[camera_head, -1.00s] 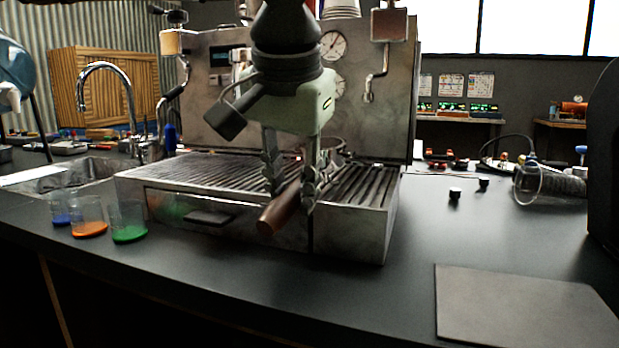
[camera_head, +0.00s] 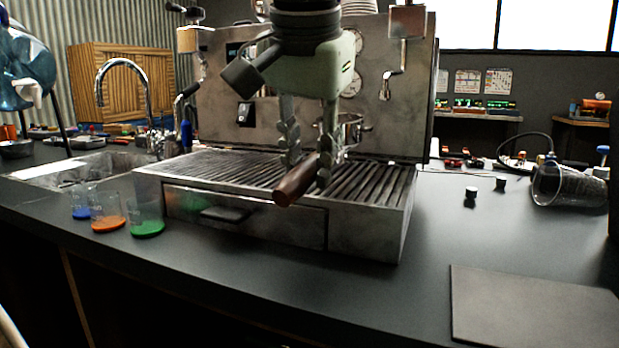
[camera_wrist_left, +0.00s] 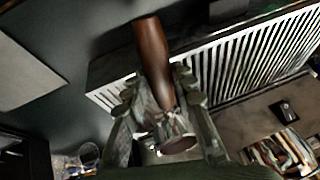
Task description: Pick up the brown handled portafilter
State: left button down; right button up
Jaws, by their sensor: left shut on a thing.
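The brown handled portafilter (camera_head: 296,181) is between the fingers of my left gripper (camera_head: 306,172), over the slatted drip tray of the brewer (camera_head: 240,172). Its brown handle points toward the front edge, and its metal ring end shows behind the fingers. In the left wrist view the brown handle (camera_wrist_left: 151,50) runs up from between the fingertips of the left gripper (camera_wrist_left: 165,100), which are shut on it. Whether the portafilter touches the tray is hard to tell. My right gripper is not in view.
Three beakers with blue, orange and green bottoms (camera_head: 147,228) stand left of the brewer. A sink with a curved tap (camera_head: 126,68) lies behind them. A flat dark board (camera_head: 530,305) lies at front right. The counter between it and the brewer is clear.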

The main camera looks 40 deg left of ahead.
aim_at(309, 161)
pick_arm(q)
notch_tip(309, 161, up, 15)
jog(key=p, duration=0.2)
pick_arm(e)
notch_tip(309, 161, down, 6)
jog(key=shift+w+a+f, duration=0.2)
pick_arm(q)
jog(key=shift+f, duration=0.1)
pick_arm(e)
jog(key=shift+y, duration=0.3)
pick_arm(q)
jog(key=c, duration=1.9)
grip_release()
grip_shut()
